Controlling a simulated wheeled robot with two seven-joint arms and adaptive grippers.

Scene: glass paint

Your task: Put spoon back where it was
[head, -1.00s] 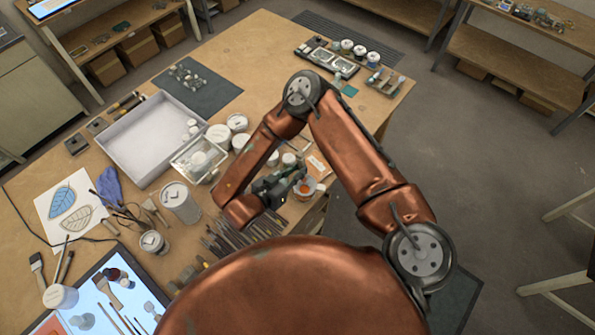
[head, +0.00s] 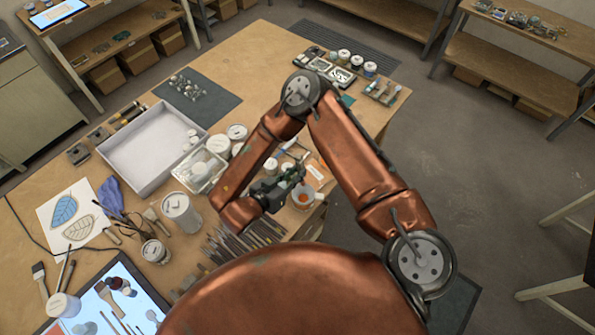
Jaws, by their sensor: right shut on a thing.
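My right gripper (head: 292,177) is at the end of the copper arm, low over the right part of the worktable. It is shut on a thin thing, taken to be the spoon, which is too small and too covered by the gripper to make out clearly. A small cup with orange contents (head: 303,195) stands just below and right of the fingers. I cannot tell whether the held thing touches the cup. My left gripper is not in view.
Brushes and tools (head: 240,240) lie left of the cup. White jars (head: 218,143) and a large white tray (head: 150,190) stand farther left. A card (head: 318,170) lies behind the cup.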

